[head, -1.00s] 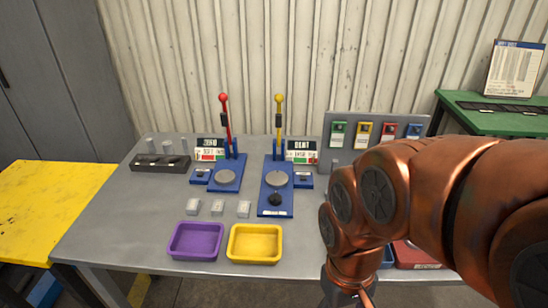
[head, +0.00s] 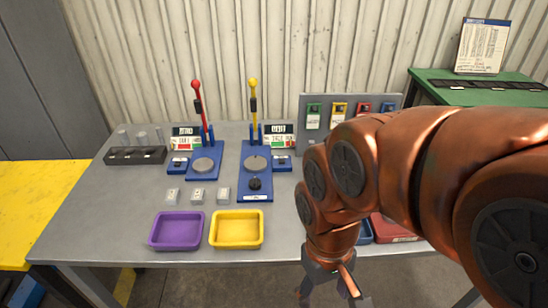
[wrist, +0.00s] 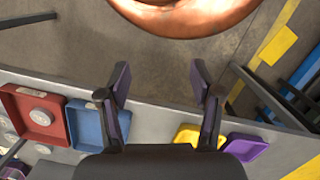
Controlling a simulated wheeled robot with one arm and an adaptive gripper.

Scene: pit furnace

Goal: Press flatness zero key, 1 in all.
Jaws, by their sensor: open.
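Two blue gauge stations stand on the grey bench: one with a red-knobbed lever (head: 198,108) at left, one with a yellow-knobbed lever (head: 253,108) at right. Each has a round grey plate and a small display. A small blue key box with a dark key (head: 179,163) sits beside the left station, and another (head: 282,162) beside the right one. The display lettering is too small to tell which is the flatness zero key. My gripper (head: 330,286) is open and empty, low at the bench's front edge, right of the yellow tray. It also shows open in the wrist view (wrist: 160,85).
A purple tray (head: 176,247) and a yellow tray (head: 236,245) lie at the front edge, with several small pale blocks behind. A dark holder (head: 135,156) stands at left. A panel with coloured tags (head: 313,117) stands at back right. My arm hides the bench's right part.

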